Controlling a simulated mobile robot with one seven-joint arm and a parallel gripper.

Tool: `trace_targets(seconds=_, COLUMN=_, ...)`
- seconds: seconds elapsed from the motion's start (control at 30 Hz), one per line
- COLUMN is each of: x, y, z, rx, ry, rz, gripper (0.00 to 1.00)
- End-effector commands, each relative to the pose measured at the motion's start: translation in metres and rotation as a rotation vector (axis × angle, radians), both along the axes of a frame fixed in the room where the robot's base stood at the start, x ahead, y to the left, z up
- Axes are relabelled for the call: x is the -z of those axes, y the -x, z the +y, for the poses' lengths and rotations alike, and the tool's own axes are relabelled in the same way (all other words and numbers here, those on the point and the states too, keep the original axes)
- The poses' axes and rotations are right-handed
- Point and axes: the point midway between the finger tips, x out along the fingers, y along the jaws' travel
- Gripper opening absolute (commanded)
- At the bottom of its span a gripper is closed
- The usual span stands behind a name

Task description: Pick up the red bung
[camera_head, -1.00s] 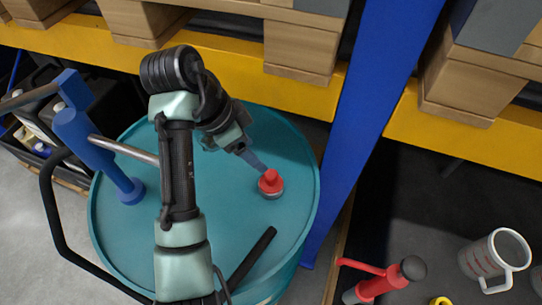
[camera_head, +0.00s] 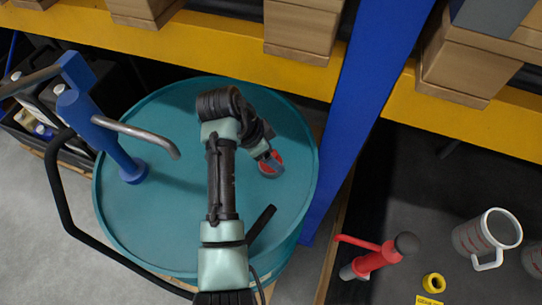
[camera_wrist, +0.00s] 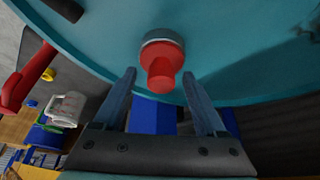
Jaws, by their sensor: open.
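The red bung (camera_head: 270,163) sits on the teal drum lid (camera_head: 180,230), towards its right side. In the wrist view the red bung (camera_wrist: 161,62) shows a grey ring at its base and a narrower red knob facing my gripper. My gripper (camera_wrist: 163,85) is open, with one blue-grey finger on each side of the knob's line. The fingertips lie close to the bung, and I cannot tell whether they touch it. In the head view my gripper (camera_head: 270,160) is over the bung and partly hides it.
A blue hand pump (camera_head: 100,125) with a grey spout stands on the lid's left. A black bar (camera_head: 261,222) lies near the lid's front. A blue rack post (camera_head: 360,110) rises close to the right. A red-handled tool (camera_head: 375,259), yellow ring (camera_head: 434,283) and white jug (camera_head: 487,237) lie beyond.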

Motion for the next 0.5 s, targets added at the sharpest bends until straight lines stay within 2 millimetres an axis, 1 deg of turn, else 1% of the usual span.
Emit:
trace_targets(seconds=0.2, x=0.0017, y=-0.0003, z=-0.0004, rx=0.000, ry=0.000, rz=-0.001, gripper=0.74)
trace_targets(seconds=0.27, x=0.0016, y=-0.0004, z=-0.0003, rx=0.000, ry=0.000, rz=-0.001, gripper=0.65)
trace_targets(seconds=0.3, x=0.0015, y=-0.0003, z=-0.0003, rx=0.000, ry=0.000, rz=-0.001, gripper=0.58)
trace_targets(seconds=0.37, x=0.0013, y=-0.0004, z=-0.0003, rx=0.000, ry=0.000, rz=-0.001, gripper=0.47)
trace_targets(seconds=0.5, x=0.0011, y=-0.0004, z=-0.0002, rx=-0.001, ry=0.000, rz=0.000, gripper=0.22)
